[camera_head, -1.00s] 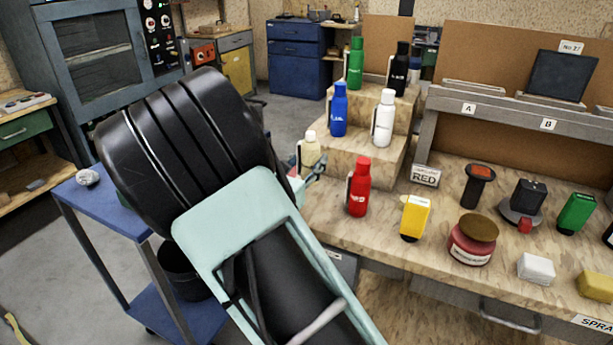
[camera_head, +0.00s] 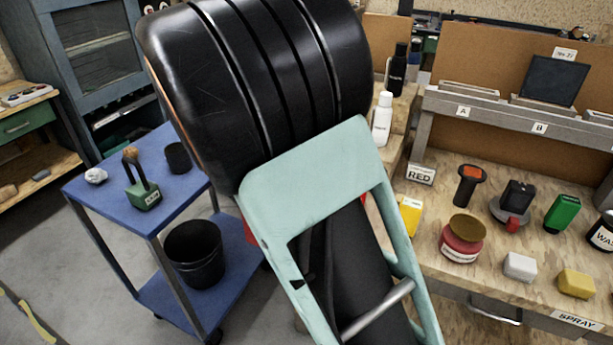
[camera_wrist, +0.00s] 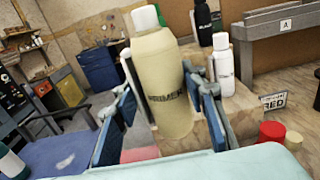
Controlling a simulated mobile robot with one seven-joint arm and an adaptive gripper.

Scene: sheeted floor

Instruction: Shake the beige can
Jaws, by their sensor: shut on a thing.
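The beige can (camera_wrist: 165,65) has a pale cap and dark lettering; it stands nearly upright, leaning slightly, in the wrist view. My gripper (camera_wrist: 167,108) has its blue-padded fingers on either side of the can and is shut on it. In the head view, my large black and pale green arm fills the middle and hides both the gripper and the can.
On the stepped stand at right are a white can (camera_head: 382,120) and a black can (camera_head: 396,72). The workbench (camera_head: 440,285) holds a yellow item (camera_head: 410,215), a red tub (camera_head: 461,240) and small blocks. A blue trolley (camera_head: 95,205) stands left with a black bucket (camera_head: 194,253).

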